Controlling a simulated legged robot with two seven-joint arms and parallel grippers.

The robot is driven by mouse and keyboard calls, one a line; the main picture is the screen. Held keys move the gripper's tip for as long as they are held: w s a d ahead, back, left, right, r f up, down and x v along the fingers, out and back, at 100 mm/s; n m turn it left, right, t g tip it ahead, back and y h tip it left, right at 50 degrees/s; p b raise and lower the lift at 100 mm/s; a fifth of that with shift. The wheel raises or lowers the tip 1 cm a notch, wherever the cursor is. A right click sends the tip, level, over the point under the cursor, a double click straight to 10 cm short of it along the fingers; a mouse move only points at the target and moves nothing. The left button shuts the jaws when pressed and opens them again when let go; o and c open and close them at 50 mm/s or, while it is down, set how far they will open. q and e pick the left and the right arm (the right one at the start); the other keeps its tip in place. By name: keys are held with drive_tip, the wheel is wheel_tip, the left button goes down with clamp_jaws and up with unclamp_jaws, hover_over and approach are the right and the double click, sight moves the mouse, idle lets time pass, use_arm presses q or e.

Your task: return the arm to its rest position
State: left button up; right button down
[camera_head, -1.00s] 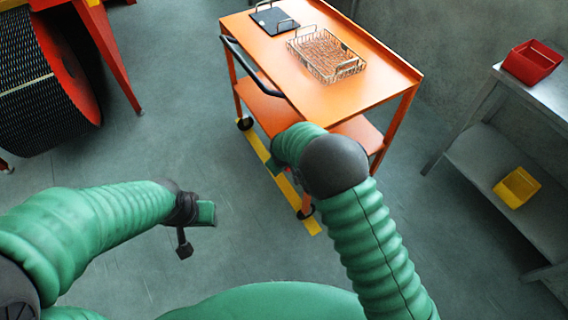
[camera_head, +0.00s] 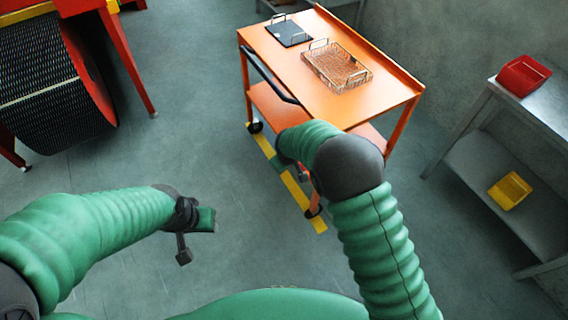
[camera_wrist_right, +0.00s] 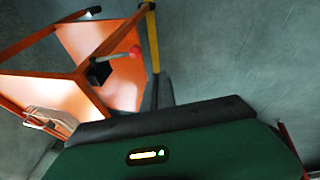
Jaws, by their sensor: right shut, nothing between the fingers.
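My right arm (camera_head: 382,235) comes up from the bottom right in the head view and bends at a dark elbow, with its green forearm pointing away toward the cart. Its gripper is mostly hidden behind the arm there. In the right wrist view the dark fingers of my right gripper (camera_wrist_right: 158,92) are together and hold nothing. My left arm (camera_head: 95,225) reaches in from the left. My left gripper (camera_head: 196,235) hangs over bare floor with nothing visible in it; the gap between its fingers is unclear.
An orange cart (camera_head: 370,105) carries a wire basket (camera_head: 337,68) and a black tray (camera_head: 288,33). A metal shelf (camera_head: 480,165) at right holds a red bin (camera_head: 523,76) and a yellow bin (camera_head: 510,191). A red-framed mesh drum (camera_head: 55,85) stands upper left. Floor between is clear.

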drive_tip(key=s+d+r+m+g, duration=0.1)
drive_tip(key=s+d+r+m, duration=0.3)
drive_tip(key=s+d+r, duration=0.55)
use_arm(q)
drive_tip(key=shift+d+r, duration=0.2)
drive_tip(key=shift+d, duration=0.65)
use_arm(e)
drive_tip(key=s+d+m, duration=0.2)
drive_tip(key=s+d, duration=0.3)
drive_tip(key=s, duration=0.3)
drive_tip(key=s+d+m+g, duration=0.1)
drive_tip(key=s+d+m, duration=0.1)
drive_tip(key=s+d, duration=0.2)
drive_tip(key=shift+s+d+r, duration=0.4)
drive_tip(key=shift+s, duration=1.5)
